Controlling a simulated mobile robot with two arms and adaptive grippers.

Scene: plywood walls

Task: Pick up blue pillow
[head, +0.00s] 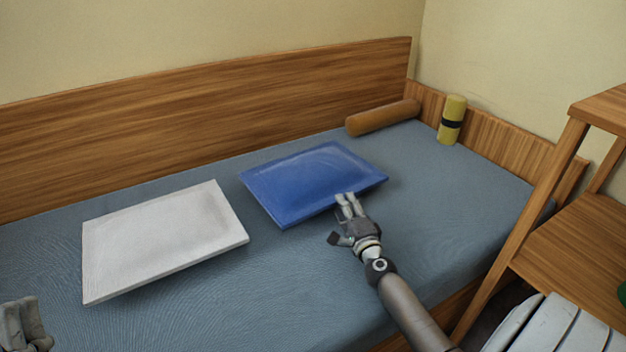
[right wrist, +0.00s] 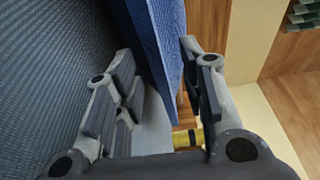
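The blue pillow (head: 305,180) lies on the grey-blue mattress (head: 290,290) near the middle of the head view. My right gripper (head: 341,217) is at its near right edge, with fingers over or against that edge. In the right wrist view the blue pillow (right wrist: 160,45) edge stands between the two spread fingers of the right gripper (right wrist: 160,75). A gap shows on the left finger's side, so the gripper is open. My left gripper (head: 24,325) shows only partly at the lower left corner, away from the pillow; its opening is unclear.
A white pillow (head: 165,235) lies left of the blue one. An orange-brown bolster (head: 383,117) and a yellow cylinder with a dark band (head: 452,120) are at the far right of the bed. A wooden shelf unit (head: 575,235) and white slats (head: 555,328) stand at the right.

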